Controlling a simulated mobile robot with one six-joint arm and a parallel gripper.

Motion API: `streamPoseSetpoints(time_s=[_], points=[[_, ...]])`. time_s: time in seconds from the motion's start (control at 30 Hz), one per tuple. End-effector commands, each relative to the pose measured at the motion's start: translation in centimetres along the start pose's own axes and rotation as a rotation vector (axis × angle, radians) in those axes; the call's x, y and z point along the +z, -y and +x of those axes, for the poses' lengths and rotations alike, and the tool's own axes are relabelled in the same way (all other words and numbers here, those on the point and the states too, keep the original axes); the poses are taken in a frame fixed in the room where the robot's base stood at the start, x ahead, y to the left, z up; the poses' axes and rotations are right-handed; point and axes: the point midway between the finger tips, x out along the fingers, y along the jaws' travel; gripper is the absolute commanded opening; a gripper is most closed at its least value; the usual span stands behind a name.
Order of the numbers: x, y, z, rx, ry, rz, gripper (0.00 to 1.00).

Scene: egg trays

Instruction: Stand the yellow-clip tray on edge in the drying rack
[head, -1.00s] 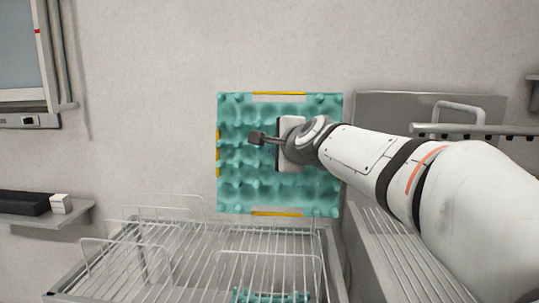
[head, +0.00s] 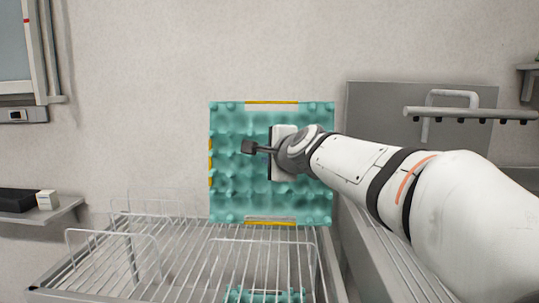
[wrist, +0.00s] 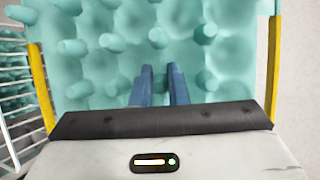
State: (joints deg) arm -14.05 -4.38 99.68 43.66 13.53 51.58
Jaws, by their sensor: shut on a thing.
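The yellow-clip tray (head: 232,185) is a square teal egg tray with yellow clips on its edges. In the head view it is upright, its broad face towards me, above the back of the drying rack (head: 180,262). Its lower edge overlaps the rack's back part; I cannot tell whether they touch. My gripper is in front of the tray, its fingertips hidden in the head view. In the wrist view my gripper's (wrist: 160,72) two blue fingers are close together at a knob on the tray's face, shut on the tray (wrist: 215,45).
Another teal piece (head: 262,295) shows low in the rack at the bottom edge. A metal basin with a grey back panel (head: 380,110) stands to the right. A shelf with a black box (head: 18,200) and a small white box (head: 47,200) is at left. Bare wall lies behind.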

Motion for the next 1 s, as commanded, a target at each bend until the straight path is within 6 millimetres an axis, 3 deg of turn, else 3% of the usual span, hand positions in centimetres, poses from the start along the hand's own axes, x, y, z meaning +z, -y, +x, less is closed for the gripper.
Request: streamPoseSetpoints(time_s=[1.0], points=[[-1.0,-8.2,2.2,-0.001,0.0,-0.001,0.0]])
